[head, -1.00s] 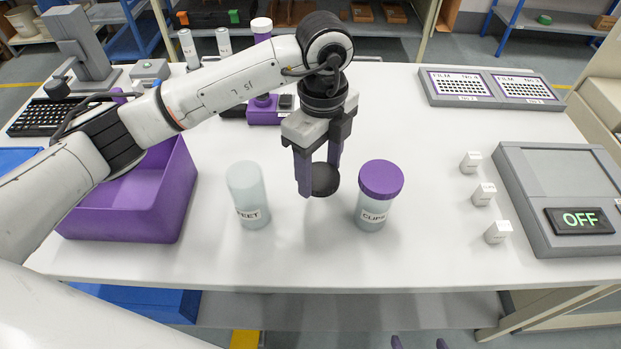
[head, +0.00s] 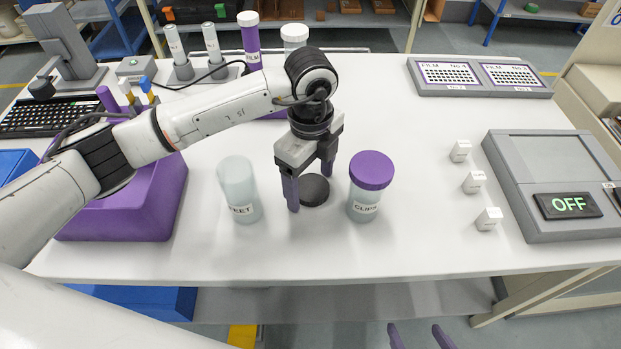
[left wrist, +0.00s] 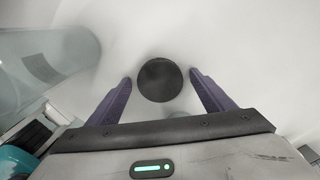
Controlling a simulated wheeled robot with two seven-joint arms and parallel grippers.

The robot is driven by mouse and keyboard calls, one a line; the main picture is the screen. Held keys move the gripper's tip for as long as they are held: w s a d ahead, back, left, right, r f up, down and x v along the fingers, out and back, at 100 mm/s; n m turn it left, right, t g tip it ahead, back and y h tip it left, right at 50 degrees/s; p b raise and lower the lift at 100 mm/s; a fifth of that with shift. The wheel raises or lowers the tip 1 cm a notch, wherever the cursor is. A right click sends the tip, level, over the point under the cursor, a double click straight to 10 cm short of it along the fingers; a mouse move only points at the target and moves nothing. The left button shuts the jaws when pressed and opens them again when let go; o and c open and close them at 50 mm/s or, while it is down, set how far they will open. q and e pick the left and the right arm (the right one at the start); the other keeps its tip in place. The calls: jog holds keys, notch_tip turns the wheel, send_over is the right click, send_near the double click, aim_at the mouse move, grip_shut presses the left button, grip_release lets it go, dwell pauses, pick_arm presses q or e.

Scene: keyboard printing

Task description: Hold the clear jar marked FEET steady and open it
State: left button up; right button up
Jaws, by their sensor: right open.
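The clear jar marked FEET (head: 238,185) stands upright on the white table, and its label reads only partly. No lid shows on it; its clear side also shows at the left of the left wrist view (left wrist: 45,55). A round black lid (head: 316,190) lies on the table to its right. My left gripper (head: 309,190) is over the lid with its fingers open, and the left wrist view shows the lid (left wrist: 160,80) between them with a gap on each side. My right gripper (head: 419,337) shows only its two spread fingertips at the bottom edge.
A purple-lidded jar marked CLIPS (head: 371,172) stands close right of my left gripper. A purple bin (head: 130,215) is at the left. Small white blocks (head: 473,182) and a grey device reading OFF (head: 530,220) are at the right. The table's front strip is clear.

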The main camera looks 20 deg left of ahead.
aim_at(310, 186)
pick_arm(q)
notch_tip(310, 186, up, 12)
jog(key=shift+r, duration=0.2)
dwell(0.5)
